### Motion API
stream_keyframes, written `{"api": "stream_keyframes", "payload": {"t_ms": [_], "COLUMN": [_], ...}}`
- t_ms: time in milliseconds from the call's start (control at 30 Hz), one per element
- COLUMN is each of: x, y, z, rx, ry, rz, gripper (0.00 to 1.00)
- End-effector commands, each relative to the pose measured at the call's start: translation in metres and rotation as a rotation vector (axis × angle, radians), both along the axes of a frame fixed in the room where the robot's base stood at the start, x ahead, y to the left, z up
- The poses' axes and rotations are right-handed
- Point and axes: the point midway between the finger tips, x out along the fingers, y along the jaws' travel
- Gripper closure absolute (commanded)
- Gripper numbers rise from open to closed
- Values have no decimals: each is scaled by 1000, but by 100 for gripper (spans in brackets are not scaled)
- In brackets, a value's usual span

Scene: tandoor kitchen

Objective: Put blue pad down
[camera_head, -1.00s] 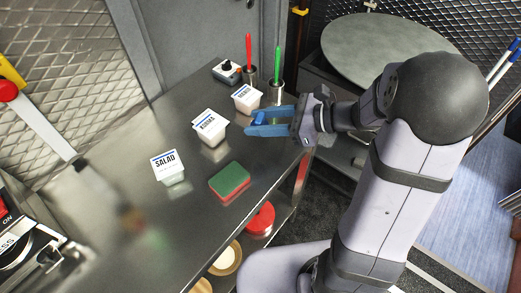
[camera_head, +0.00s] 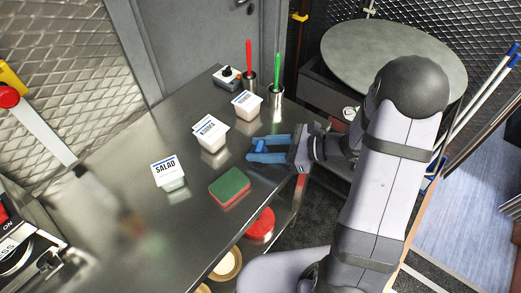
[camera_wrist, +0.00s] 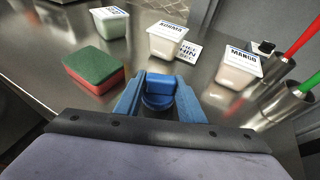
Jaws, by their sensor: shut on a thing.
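The blue pad (camera_wrist: 158,88) is a small, darker blue block between the light blue fingers of my gripper (camera_wrist: 160,108) in the wrist view. My gripper is shut on it. In the head view my gripper (camera_head: 268,150) is low over the right edge of the steel counter (camera_head: 205,170), and the blue pad (camera_head: 262,147) shows only as a small patch between the fingers. Whether the pad touches the counter I cannot tell.
A green and red sponge (camera_head: 229,185) lies front-left of my gripper. White labelled tubs, SALAD (camera_head: 167,173), KORMA (camera_head: 210,135) and MANGO (camera_head: 246,104), stand to the left and behind. Steel cups with a red (camera_head: 249,70) and a green handle (camera_head: 277,70) stand at the back.

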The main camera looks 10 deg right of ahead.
Motion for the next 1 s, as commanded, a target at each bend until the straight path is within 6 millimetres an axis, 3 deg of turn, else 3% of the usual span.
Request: {"api": "stream_keyframes", "payload": {"t_ms": [133,533,567,600,1000], "x": [0,0,0,0,0], "y": [0,0,0,0,0], "z": [-10,-14,-13,-13,-10], "rx": [0,-1,-2,-2,-2], "ry": [-1,-2,-1,-1,-1], "rz": [0,1,1,1,1], "gripper": [87,87,57,48,46]}}
